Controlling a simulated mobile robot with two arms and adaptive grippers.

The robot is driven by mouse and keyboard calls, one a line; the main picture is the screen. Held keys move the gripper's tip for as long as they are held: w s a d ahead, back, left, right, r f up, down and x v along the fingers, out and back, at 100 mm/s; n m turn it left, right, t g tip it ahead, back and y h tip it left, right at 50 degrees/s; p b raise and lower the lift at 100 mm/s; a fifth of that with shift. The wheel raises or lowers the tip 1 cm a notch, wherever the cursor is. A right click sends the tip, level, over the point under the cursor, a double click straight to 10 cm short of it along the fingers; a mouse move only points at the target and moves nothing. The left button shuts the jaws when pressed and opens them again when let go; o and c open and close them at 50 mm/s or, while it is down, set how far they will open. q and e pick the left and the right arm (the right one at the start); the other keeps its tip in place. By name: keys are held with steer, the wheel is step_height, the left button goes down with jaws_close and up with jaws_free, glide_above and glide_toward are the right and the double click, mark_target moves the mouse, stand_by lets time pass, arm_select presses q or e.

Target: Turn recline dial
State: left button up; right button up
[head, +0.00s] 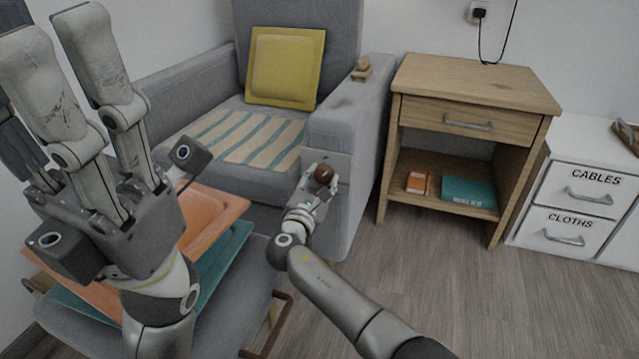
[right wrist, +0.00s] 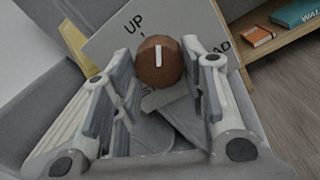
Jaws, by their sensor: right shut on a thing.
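The recline dial (head: 323,173) is a round brown knob on a pale panel (head: 340,165) at the front of the grey armchair's (head: 345,115) right armrest. In the right wrist view, the dial (right wrist: 160,62) has a white line standing nearly upright. The panel (right wrist: 118,32) reads "UP" at upper left, and a partly hidden label ending in "AD" is at right. My right gripper (head: 317,178) is shut on the dial, one finger on each side of it. My left gripper (head: 54,32) is raised at the left, open and empty, with its fingers pointing up.
A yellow cushion (head: 286,66) and striped mat (head: 235,140) lie on the chair. A wooden nightstand (head: 470,85) with books stands right of it, then white drawers (head: 580,190). A stool (head: 235,300) with orange and teal items is below my left gripper. Floor at lower right is clear.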

steer(key=o, duration=1)
steer(key=shift+v, duration=3.75)
